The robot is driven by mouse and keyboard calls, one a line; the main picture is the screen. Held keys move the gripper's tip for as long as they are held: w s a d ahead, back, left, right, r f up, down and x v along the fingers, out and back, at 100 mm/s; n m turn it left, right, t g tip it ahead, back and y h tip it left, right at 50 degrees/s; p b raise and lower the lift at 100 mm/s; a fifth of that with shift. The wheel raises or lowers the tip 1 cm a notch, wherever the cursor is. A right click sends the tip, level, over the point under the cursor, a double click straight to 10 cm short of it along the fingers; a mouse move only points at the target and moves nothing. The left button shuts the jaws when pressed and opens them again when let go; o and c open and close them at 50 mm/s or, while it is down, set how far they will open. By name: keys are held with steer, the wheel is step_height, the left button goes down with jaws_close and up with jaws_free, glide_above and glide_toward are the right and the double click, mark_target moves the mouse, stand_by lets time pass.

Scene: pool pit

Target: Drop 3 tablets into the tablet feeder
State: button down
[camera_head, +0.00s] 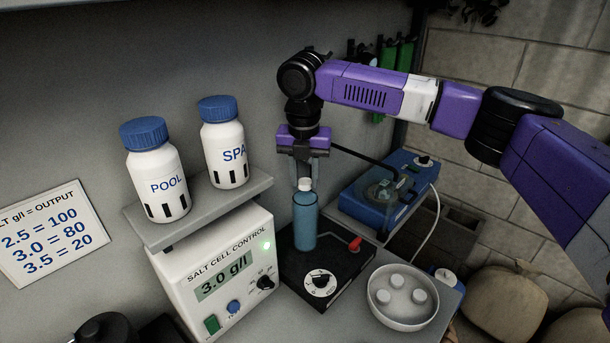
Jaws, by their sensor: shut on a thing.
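My gripper (305,180) points down above the upright blue cylinder, which looks like the tablet feeder (305,225). It is shut on a small white tablet (306,185), which sits right at the cylinder's top. I cannot tell whether the tablet touches the rim or is partly inside. The cylinder stands on a black base with a white-faced dial (319,283) and a red-tipped lever (354,244). The inside of the cylinder is hidden.
A white salt cell control box (225,265) reading 3.0 g/l stands left of the feeder. POOL (165,200) and SPA (230,168) bottles stand on the shelf above it. A blue device (375,200) with a cable is behind right. A sign (50,240) hangs left.

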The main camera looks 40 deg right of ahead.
steer(key=c, duration=1)
jaws_free()
steer(key=shift+o, duration=0.2)
step_height(320, 180, up, 6)
steer(key=p, duration=0.6)
